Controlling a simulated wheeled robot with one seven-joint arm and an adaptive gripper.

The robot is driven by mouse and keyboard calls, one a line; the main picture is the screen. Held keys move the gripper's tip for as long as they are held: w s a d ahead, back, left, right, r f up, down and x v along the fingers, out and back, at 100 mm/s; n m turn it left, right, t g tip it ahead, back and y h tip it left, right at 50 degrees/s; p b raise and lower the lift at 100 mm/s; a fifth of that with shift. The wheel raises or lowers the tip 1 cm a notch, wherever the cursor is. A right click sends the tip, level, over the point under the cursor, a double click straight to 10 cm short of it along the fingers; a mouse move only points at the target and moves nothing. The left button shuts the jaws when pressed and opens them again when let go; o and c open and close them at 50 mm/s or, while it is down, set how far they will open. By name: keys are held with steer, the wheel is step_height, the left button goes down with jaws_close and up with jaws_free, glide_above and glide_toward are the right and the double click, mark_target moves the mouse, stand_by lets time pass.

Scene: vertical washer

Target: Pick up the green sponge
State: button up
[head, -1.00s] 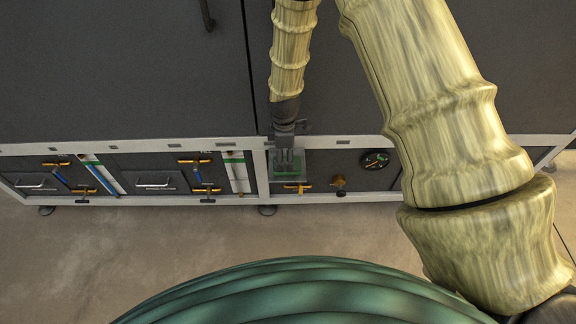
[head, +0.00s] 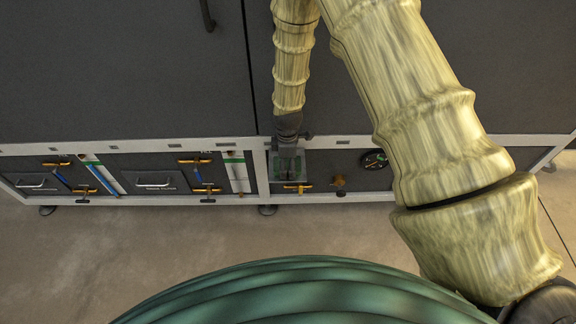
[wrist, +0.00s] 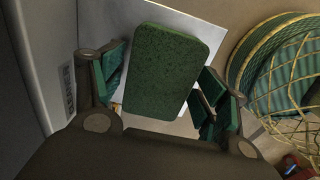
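The green sponge (wrist: 168,68) is a rounded flat block in the wrist view. It shows over a pale grey surface, between the two fingers of my gripper (wrist: 158,80). The fingers have green inner pads and are spread, with a visible gap on the left side of the sponge and a small one on the right. In the head view my gripper (head: 288,168) points down at the lower panel of the washer. Only small green patches show there, and I cannot tell sponge from finger pads.
The dark washer front (head: 120,70) rises behind, with a light frame rail (head: 130,146) and yellow-handled valves (head: 298,187) close below my gripper. A round gauge (head: 374,160) is to the right. The floor (head: 150,235) in front is clear.

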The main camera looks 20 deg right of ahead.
mark_target(287, 163)
steer(key=c, duration=0.4)
steer(key=shift+r, duration=0.15)
steer(key=shift+r, duration=0.25)
step_height(287, 163, up, 3)
steer(key=s+a, duration=0.2)
steer(key=a, duration=0.3)
steer(key=s+a, duration=0.2)
steer(key=a, duration=0.3)
steer(key=s+a+r+b, duration=0.1)
steer(key=s+a, duration=0.1)
steer(key=a, duration=0.2)
steer(key=shift+s+a+r, duration=0.1)
steer(key=shift+a, duration=0.3)
